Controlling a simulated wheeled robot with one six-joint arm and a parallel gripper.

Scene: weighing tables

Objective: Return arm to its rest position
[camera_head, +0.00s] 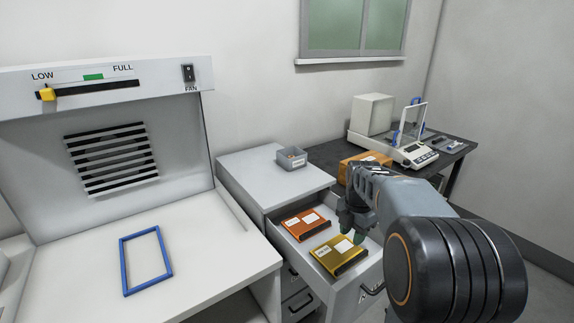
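My arm (455,265) reaches in from the lower right, its large dark joint close to the camera. My gripper (353,227) points down over the right side of the open drawer (299,255). Its fingers are small and partly hidden by the arm, so I cannot tell whether they are open or shut. I see nothing clearly held. In the drawer lie an orange box (305,224) and a yellow box (338,256), both with white labels. The fingertips appear near the yellow box's upper right; contact is unclear.
A grey cabinet (262,178) carries a small grey bin (291,158). A dark table (440,160) behind my arm holds a balance (410,153) and an orange carton (352,172). On the left, a fan hood (105,130) stands over a white bench with a blue frame (146,261).

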